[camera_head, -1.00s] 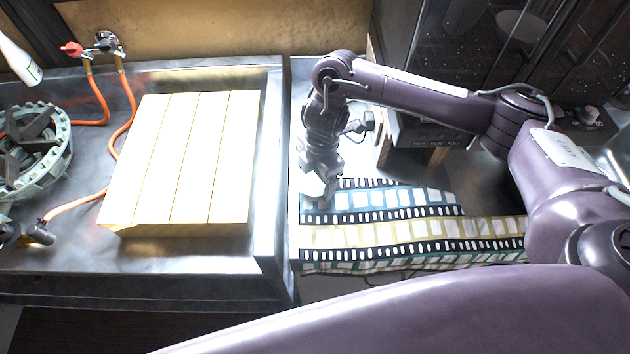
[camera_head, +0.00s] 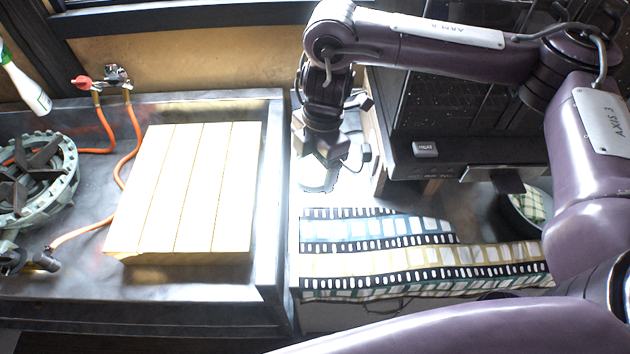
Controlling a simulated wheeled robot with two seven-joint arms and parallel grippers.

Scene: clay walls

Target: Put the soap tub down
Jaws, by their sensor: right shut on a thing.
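My left gripper is out of view.
The film-strip cloth (camera_head: 400,262) covers the counter in front. A dark appliance (camera_head: 470,150) stands to the right, with a bowl (camera_head: 530,205) near it. A slatted board (camera_head: 190,190) and a gas burner (camera_head: 35,185) lie left, beyond the raised metal edge.

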